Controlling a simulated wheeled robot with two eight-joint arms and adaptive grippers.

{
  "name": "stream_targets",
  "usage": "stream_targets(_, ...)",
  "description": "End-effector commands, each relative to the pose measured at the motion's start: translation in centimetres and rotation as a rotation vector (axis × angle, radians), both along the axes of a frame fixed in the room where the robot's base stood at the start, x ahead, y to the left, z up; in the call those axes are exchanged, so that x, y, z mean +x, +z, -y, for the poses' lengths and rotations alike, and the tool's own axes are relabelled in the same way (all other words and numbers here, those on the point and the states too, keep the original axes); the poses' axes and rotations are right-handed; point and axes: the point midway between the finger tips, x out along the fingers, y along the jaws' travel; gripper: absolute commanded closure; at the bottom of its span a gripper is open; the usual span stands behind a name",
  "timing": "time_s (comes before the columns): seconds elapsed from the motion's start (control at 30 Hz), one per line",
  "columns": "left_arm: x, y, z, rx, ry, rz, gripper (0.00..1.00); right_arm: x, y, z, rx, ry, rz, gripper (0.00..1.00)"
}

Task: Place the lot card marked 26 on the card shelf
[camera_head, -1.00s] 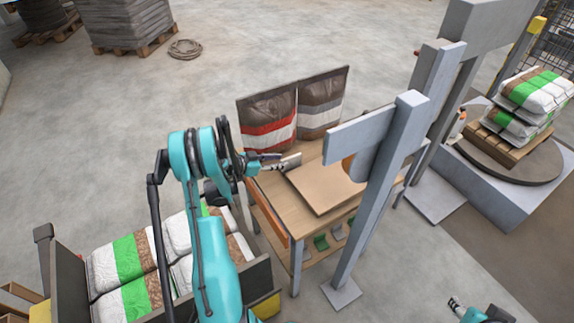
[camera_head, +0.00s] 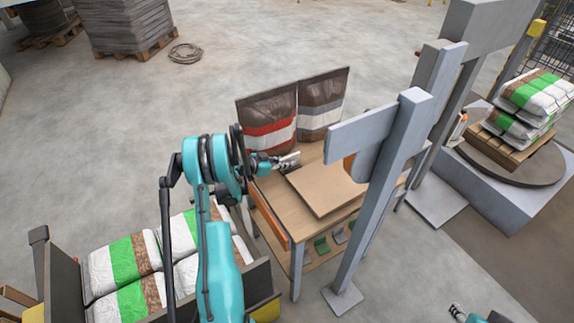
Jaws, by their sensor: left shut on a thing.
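My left gripper (camera_head: 280,161) is over the left rear part of the wooden table. It is shut on a small pale flat piece (camera_head: 292,159), which looks like a card. Its marking is too small to read, and the fingers hide part of it. My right gripper (camera_head: 456,311) shows only at the bottom edge, far from the table, too small to tell if it is open. I cannot tell for certain which part is the card shelf. Small green and grey pieces (camera_head: 322,246) lie low under the table's front edge.
A brown board (camera_head: 326,184) lies on the table (camera_head: 272,189). Two bags, one red-banded (camera_head: 270,128) and one grey-banded (camera_head: 320,107), stand behind. A grey post with a crossbar (camera_head: 376,195) blocks the table's right side. Filled sacks (camera_head: 121,267) lie at lower left.

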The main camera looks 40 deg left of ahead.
Motion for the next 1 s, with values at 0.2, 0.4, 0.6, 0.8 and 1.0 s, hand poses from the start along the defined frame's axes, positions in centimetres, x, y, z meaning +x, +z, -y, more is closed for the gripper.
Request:
stream_targets(0.2,0.0,0.4,0.0,0.0,0.0,0.0,1.0,0.0,0.2,0.0,0.0,0.0,0.0,0.6)
stream_targets(0.4,0.0,2.9,0.0,0.0,0.0,0.0,1.0,0.0,1.5,0.0,0.0,0.0,0.0,0.6)
stream_targets(0.6,0.3,6.0,2.8,-0.001,-0.005,0.0,1.0,0.0,3.3,0.0,0.0,0.0,0.0,0.6)
stream_targets(0.8,0.9,8.8,7.4,0.0,-0.003,-0.001,1.0,0.0,4.8,0.0,0.0,0.0,0.0,0.6)
stream_targets(1.0,1.3,10.5,10.4,-0.001,-0.002,0.0,1.0,0.0,5.6,0.0,0.0,0.0,0.0,0.6)
